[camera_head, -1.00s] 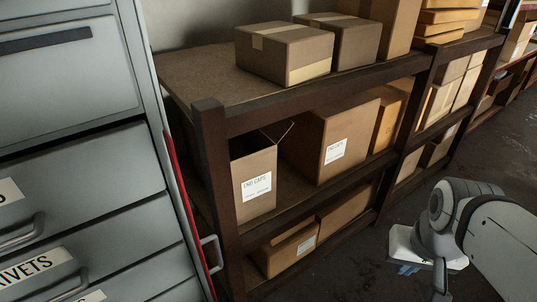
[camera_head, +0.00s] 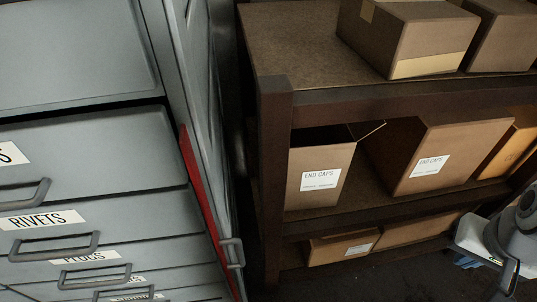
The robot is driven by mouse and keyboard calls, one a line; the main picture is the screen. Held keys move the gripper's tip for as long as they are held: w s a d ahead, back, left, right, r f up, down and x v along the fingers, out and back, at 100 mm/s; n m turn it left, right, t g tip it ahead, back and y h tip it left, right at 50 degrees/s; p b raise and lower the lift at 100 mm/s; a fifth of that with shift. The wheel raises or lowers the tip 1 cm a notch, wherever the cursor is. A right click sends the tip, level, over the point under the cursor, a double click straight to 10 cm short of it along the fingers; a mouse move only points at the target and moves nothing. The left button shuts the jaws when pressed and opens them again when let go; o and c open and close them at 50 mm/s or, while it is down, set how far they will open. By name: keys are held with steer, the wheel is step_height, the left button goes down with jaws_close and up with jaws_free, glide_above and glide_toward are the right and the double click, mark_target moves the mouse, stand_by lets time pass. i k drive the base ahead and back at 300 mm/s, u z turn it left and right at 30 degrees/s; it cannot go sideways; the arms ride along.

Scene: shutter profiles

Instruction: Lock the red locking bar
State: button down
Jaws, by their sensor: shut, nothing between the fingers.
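The red locking bar (camera_head: 203,195) is a narrow upright strip along the right front edge of the grey drawer cabinet (camera_head: 75,150). Its lower end runs out of the picture at the bottom. A small grey handle (camera_head: 238,254) sticks out beside its lower part. My gripper (camera_head: 467,261) is at the lower right, small and partly hidden, with bluish fingertips that look shut and empty. It is well apart from the bar, with the shelf front between them in the picture.
Drawers with grey pulls fill the left, one labelled RIVETS (camera_head: 42,219). A dark shelf (camera_head: 272,190) with several cardboard boxes stands right of the cabinet, with a narrow gap between. Dark floor shows at the lower right.

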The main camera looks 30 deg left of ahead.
mark_target(186, 145)
steer(key=u, duration=2.25)
steer(key=k, duration=0.35)
steer(key=u, duration=0.2)
steer(key=i, duration=0.4)
steer(key=u, duration=0.15)
